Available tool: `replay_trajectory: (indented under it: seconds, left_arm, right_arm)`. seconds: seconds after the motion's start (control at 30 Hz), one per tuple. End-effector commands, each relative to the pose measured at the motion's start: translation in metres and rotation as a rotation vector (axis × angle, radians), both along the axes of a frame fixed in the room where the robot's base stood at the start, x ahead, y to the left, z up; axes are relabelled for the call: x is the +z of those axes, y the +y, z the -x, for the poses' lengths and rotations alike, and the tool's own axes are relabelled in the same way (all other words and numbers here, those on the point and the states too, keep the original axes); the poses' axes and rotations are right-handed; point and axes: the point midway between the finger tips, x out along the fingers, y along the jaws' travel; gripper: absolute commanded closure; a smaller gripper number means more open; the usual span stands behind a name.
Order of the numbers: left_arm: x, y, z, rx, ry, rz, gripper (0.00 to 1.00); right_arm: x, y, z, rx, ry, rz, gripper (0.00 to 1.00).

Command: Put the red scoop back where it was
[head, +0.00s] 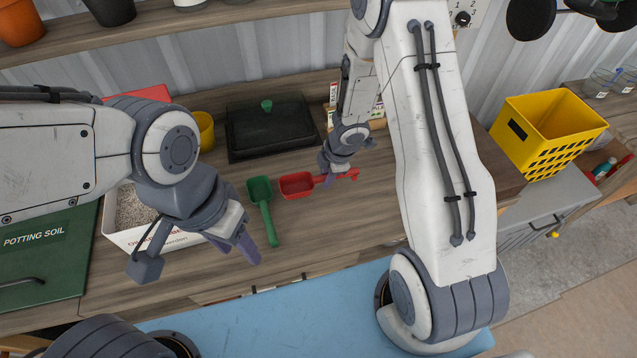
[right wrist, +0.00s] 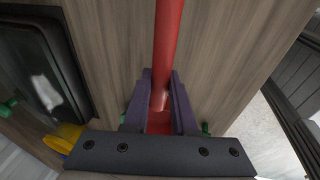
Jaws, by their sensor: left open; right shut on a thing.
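The red scoop (head: 298,184) is at the middle of the wooden workbench, its bowl to the left and its handle to the right. My right gripper (head: 328,178) is shut on its handle. In the right wrist view the red handle (right wrist: 168,45) runs between the two fingers of the right gripper (right wrist: 160,100). I cannot tell whether the scoop touches the bench. A green scoop (head: 261,196) lies just left of the red one, its handle toward the front edge. My left gripper (head: 247,249) is open and empty above the bench's front, left of the green handle.
A white box of grey granules (head: 118,238) stands at the left. A black lidded tray (head: 240,135) and a yellow cup (head: 205,130) are behind the scoops. A yellow crate (head: 530,125) stands at the right. Bare bench shows right of the red scoop.

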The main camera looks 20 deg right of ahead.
Motion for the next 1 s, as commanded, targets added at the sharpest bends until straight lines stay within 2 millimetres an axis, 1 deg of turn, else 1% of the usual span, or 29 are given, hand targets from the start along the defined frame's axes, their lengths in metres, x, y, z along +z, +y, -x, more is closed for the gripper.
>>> replay_trajectory:
  seconds: [0.03,0.1,0.23,0.33,0.53,0.6,0.83,0.97,1.0]
  left_arm:
    - [0.006,0.0,0.0,0.0,0.0,0.0,0.5]
    - [0.008,0.0,0.0,0.0,0.0,0.0,0.5]
    - [0.007,0.0,0.0,-0.001,0.0,0.0,0.5]
    - [-0.002,0.0,0.0,-0.001,0.0,0.0,0.5]
    - [-0.027,0.0,0.0,-0.001,0.0,0.0,0.5]
    - [-0.029,0.0,0.0,-0.001,0.0,0.0,0.5]
    - [-0.026,0.0,0.0,-0.001,0.0,0.0,0.5]
    - [-0.03,0.0,0.0,-0.001,0.0,0.0,0.5]
    - [-0.029,0.0,0.0,-0.001,0.0,0.0,0.5]
  right_arm:
    - [-0.003,0.004,-0.007,0.002,0.002,0.0,1.0]
    - [-0.008,0.009,-0.013,0.002,0.002,0.0,1.0]
    - [-0.014,0.012,-0.019,0.002,0.001,0.0,1.0]
    - [-0.024,0.013,-0.019,0.001,0.001,0.0,1.0]
    - [-0.053,0.013,-0.019,0.001,0.0,0.0,1.0]
    - [-0.056,0.013,-0.019,0.001,0.0,0.0,1.0]
    - [-0.053,0.013,-0.019,0.002,0.0,0.0,1.0]
    - [-0.057,0.013,-0.019,0.002,0.0,0.0,1.0]
    - [-0.056,0.013,-0.019,0.002,0.0,0.0,0.64]
